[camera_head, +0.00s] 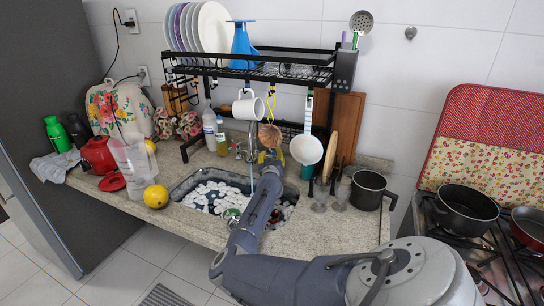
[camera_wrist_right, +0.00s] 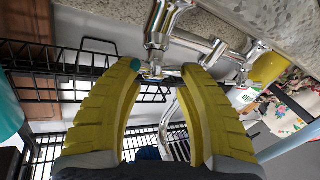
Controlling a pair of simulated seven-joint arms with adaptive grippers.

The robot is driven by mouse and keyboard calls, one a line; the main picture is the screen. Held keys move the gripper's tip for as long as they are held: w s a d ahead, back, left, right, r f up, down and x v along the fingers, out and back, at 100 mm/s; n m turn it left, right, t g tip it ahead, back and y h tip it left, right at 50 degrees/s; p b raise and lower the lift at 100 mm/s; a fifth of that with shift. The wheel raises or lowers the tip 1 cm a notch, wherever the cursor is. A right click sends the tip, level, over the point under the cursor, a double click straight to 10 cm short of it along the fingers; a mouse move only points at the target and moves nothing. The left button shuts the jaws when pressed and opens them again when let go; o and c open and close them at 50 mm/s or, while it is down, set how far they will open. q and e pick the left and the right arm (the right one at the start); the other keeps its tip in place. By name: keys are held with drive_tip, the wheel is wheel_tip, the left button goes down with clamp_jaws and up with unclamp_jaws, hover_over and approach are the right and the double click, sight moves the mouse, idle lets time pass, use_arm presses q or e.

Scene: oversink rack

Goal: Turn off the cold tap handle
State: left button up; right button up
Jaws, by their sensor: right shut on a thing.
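My right gripper (camera_head: 268,157) reaches over the sink to the tap area at the wall. In the right wrist view its yellow fingers (camera_wrist_right: 161,73) are closed on the cold tap handle (camera_wrist_right: 153,70), a small chrome part between the fingertips. The handle is mostly hidden by the gripper in the head view. Chrome tap bodies and pipe (camera_wrist_right: 192,42) run along the counter behind it. A tap handle with red on it (camera_head: 238,148) shows left of the spout. I cannot tell how far the held handle is turned. My left gripper is not in view.
A black over-sink rack (camera_head: 250,72) stands above, with a hanging white mug (camera_head: 249,106) and a white pan (camera_head: 306,150). Glasses and a dark pot (camera_head: 370,190) stand right; a yellow fruit (camera_head: 156,196) lies left.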

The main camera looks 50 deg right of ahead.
drive_tip(key=shift+s+d+m+g+h, duration=0.3)
drive_tip(key=shift+m+g+h, duration=0.1)
drive_tip(key=shift+m, duration=0.1)
drive_tip(key=o, duration=1)
drive_tip(key=shift+s+r, duration=0.1)
drive_tip(key=shift+s, duration=0.05)
drive_tip(key=shift+c, duration=0.2)
drive_tip(key=shift+o, duration=1.4)
drive_tip(key=shift+w+a, duration=0.2)
drive_tip(key=shift+s+a, duration=0.15)
drive_tip(key=shift+a, duration=0.1)
drive_tip(key=v, duration=1.1)
drive_tip(key=shift+s, duration=0.25)
